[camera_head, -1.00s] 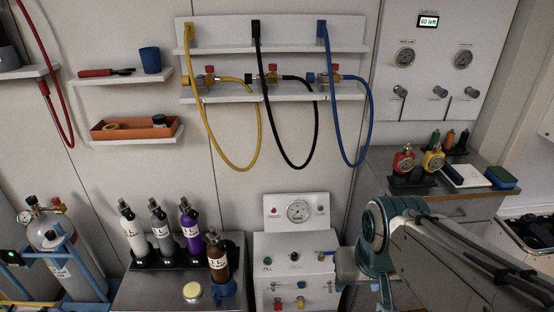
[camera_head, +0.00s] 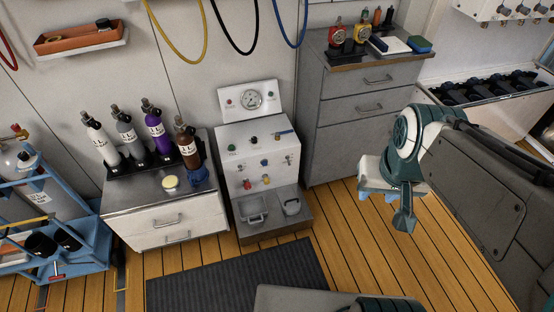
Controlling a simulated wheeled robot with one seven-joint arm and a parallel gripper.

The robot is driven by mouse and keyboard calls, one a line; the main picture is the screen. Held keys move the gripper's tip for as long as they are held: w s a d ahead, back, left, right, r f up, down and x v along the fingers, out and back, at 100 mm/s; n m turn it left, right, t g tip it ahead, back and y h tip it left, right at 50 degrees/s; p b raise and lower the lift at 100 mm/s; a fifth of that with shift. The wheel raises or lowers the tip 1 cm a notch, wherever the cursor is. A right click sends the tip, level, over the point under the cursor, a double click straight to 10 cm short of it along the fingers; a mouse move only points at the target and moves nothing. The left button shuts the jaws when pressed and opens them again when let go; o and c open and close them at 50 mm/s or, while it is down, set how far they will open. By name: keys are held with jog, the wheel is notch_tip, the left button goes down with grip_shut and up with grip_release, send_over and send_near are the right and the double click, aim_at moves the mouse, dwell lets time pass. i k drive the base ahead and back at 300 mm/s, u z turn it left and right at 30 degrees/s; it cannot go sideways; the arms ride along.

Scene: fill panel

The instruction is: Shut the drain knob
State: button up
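The white fill panel (camera_head: 262,150) stands on the floor in the middle, with a round gauge (camera_head: 251,99) on its raised back. Its top carries a green knob (camera_head: 231,148), a black knob (camera_head: 254,140) and a brass fitting with a blue part (camera_head: 284,134). Its front has small blue, red and yellow knobs, including a red knob (camera_head: 247,185) and a yellow knob (camera_head: 267,180). The labels are too small to read, so I cannot tell which is the drain knob. My gripper (camera_head: 378,194) is right of the panel, apart from it; its fingers are unclear.
Two metal containers (camera_head: 251,211) sit on the panel's base. A low cabinet with bottles (camera_head: 157,138) stands left, a grey drawer cabinet (camera_head: 350,110) behind right. A blue cylinder cart (camera_head: 85,258) is far left. A dark mat (camera_head: 235,280) lies on open wooden floor in front.

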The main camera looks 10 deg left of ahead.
aim_at(247, 185)
jog(key=z, duration=0.25)
jog(key=k, duration=0.35)
jog(key=u, duration=1.05)
jog(key=i, duration=1.35)
